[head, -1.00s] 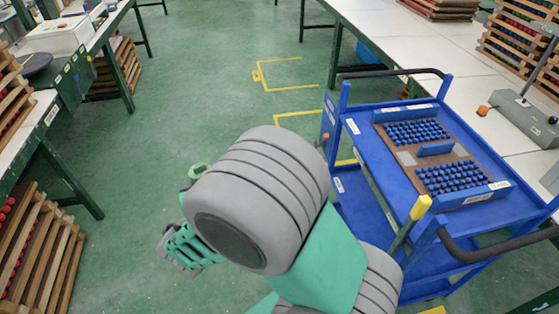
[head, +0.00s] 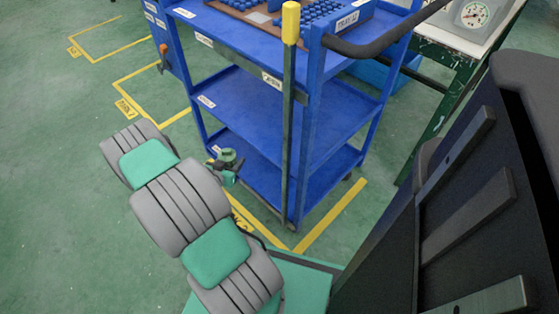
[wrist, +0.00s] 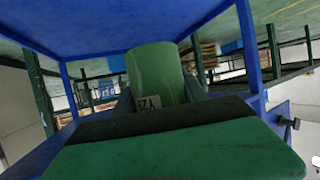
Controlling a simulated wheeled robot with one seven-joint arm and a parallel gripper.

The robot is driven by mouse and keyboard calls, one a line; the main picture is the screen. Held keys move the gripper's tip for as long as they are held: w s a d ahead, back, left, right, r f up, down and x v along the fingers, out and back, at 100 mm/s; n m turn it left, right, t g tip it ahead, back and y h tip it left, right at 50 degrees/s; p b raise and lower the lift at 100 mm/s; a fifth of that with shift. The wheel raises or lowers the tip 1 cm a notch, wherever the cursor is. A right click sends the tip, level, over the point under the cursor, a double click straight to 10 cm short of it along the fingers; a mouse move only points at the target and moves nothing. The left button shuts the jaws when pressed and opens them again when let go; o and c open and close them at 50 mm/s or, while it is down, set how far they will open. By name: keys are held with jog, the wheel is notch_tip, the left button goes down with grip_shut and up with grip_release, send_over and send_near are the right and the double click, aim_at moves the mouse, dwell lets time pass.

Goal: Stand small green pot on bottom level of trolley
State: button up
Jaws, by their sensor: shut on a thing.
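The blue trolley (head: 318,150) stands in the upper middle of the head view, with a top, a middle and a bottom level. Its bottom level (head: 262,185) is a low blue shelf, partly hidden by a post and the middle shelf. My gripper (head: 225,167) is at the left side of that bottom level, low down. It is shut on the small green pot (head: 228,155), which looks roughly upright. In the wrist view the pot (wrist: 156,72) carries a white label, and blue trolley parts frame it. I cannot tell whether the pot touches the shelf.
A dark post with a yellow top (head: 290,22) rises at the trolley's near side. A brown tray with blue pieces (head: 262,14) lies on the top level. The middle shelf (head: 285,108) looks empty. Yellow lines mark the green floor. A table with a dial scale (head: 474,18) stands at right.

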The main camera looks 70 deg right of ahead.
jog(key=shift+m+g, duration=0.4)
jog(key=shift+g, duration=0.1)
jog(key=d+f+b, duration=0.2)
jog(key=d+f, duration=0.2)
jog(key=d+f+b, duration=0.2)
jog(key=d+f, duration=0.2)
jog(key=d, duration=0.1)
jog(key=d+f+b, duration=0.3)
jog(key=d, duration=0.2)
jog(key=shift+d+f, duration=0.1)
jog(key=shift+f, duration=0.3)
jog(key=shift+w+d+f+b, duration=0.1)
jog(key=shift+d+f+b, duration=0.1)
jog(key=shift+f+b, duration=0.55)
jog(key=shift+d+f+b, duration=0.15)
jog(key=shift+f+b, duration=0.25)
jog(key=shift+f, duration=0.65)
jog(key=shift+f, duration=0.2)
jog(key=o, duration=0.9)
jog(key=shift+o, duration=0.2)
jog(key=shift+r, duration=0.1)
